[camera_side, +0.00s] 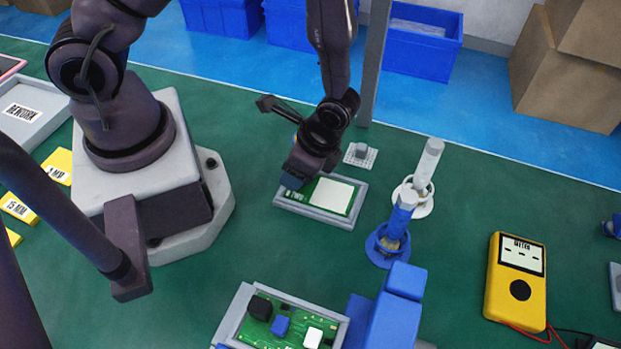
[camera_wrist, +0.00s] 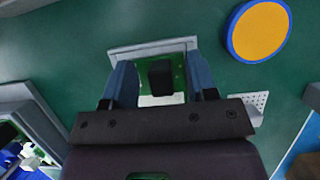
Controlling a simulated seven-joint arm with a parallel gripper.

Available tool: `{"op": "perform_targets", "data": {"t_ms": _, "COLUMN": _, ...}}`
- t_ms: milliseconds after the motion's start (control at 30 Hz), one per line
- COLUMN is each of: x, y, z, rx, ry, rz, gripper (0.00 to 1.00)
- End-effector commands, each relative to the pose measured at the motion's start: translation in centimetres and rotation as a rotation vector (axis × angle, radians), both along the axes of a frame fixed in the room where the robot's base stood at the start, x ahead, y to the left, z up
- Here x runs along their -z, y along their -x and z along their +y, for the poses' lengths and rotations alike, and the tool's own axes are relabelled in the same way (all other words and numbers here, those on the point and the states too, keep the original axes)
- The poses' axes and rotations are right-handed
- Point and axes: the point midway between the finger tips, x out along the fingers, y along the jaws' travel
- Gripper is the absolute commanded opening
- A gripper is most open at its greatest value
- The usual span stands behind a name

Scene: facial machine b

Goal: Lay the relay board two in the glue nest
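A green board (camera_side: 322,193) with a large pale panel and small white lettering at its left end lies in a shallow grey tray (camera_side: 318,215) in the side view. I take it for relay board two, but the lettering is too small to read surely. My gripper (camera_side: 295,181) is low over the tray's left end. In the wrist view my gripper (camera_wrist: 161,82) has its fingers apart, on either side of a black block (camera_wrist: 160,76) on the board, with green showing beside the block. Contact with the board's edges cannot be told. Which holder is the glue nest is unclear.
A grey nest (camera_side: 237,312) at the front holds a green board (camera_side: 283,322) with black, blue and white parts, beside a blue machine (camera_side: 392,318). Blue and white posts (camera_side: 398,220) (camera_side: 428,167) stand right of the tray. A yellow meter (camera_side: 516,278) lies further right.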

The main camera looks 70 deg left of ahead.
Motion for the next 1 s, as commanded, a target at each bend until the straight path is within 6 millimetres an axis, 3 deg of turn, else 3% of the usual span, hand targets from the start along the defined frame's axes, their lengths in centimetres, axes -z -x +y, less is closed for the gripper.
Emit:
{"op": "perform_targets", "data": {"t_ms": 167, "x": -0.7, "y": -0.3, "z": -0.2, "rx": -0.001, "ry": 0.0, "rz": -0.004, "gripper": 0.53}}
{"op": "perform_targets", "data": {"t_ms": 600, "x": -6.5, "y": -1.9, "z": -1.9, "rx": -0.001, "ry": 0.0, "rz": -0.002, "gripper": 0.53}}
{"op": "perform_targets", "data": {"t_ms": 733, "x": -7.2, "y": -0.8, "z": -1.7, "rx": -0.051, "ry": -0.011, "rz": 0.034, "gripper": 0.53}}
{"op": "perform_targets", "data": {"t_ms": 867, "x": -9.8, "y": -0.7, "z": -0.8, "rx": -0.142, "ry": -0.015, "rz": -0.014, "gripper": 0.53}}
{"op": "perform_targets", "data": {"t_ms": 1000, "x": -14.2, "y": -0.9, "z": 0.5, "rx": -0.274, "ry": 0.001, "rz": -0.127, "gripper": 0.53}}
